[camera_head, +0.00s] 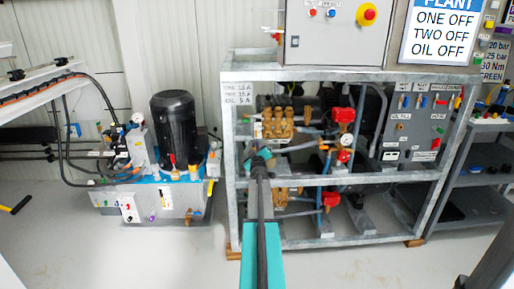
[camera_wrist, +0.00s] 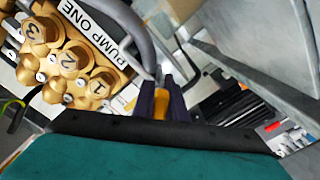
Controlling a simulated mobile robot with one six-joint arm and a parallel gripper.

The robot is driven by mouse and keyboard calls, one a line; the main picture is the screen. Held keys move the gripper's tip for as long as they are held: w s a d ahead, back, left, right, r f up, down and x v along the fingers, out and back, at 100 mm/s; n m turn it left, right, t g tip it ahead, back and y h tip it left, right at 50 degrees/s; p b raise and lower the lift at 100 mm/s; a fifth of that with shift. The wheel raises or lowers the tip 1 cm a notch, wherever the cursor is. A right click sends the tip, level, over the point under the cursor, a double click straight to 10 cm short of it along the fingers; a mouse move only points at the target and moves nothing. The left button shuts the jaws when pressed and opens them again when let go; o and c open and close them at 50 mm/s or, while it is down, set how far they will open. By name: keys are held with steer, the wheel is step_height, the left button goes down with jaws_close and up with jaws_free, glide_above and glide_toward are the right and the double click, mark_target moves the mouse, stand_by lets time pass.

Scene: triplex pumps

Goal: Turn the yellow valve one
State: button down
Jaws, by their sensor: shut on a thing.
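My gripper (camera_wrist: 162,92) shows in the wrist view with its dark fingers closed around a yellow piece (camera_wrist: 160,104), which looks like the handle of yellow valve one. Only a small part of the yellow shows between the fingers; the valve body is hidden. In the head view my gripper (camera_head: 259,157) reaches into the metal frame, just below the upper brass pump (camera_head: 278,122). My arm and gripper hide the valve there. In the wrist view the brass pump (camera_wrist: 68,60), with caps numbered 1, 2 and 3 and a "PUMP ONE" label (camera_wrist: 95,32), lies to the upper left.
A grey hose (camera_wrist: 130,25) curves close to the fingers. Grey frame bars (camera_wrist: 265,60) run at the right. In the head view a lower brass pump (camera_head: 283,197), red fittings (camera_head: 343,115) and a switch panel (camera_head: 418,118) share the frame.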

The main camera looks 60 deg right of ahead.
steer(key=shift+s+a+m+p, duration=0.2)
steer(key=shift+a+m+p, duration=0.25)
steer(key=shift+m+p, duration=0.1)
steer(key=shift+w+r+m+p, duration=0.1)
steer(key=shift+w+m+p, duration=0.05)
steer(key=shift+m+p, duration=3.25)
steer(key=shift+a, duration=0.1)
steer(key=c, duration=2.1)
jaws_free()
steer(key=shift+o, duration=0.3)
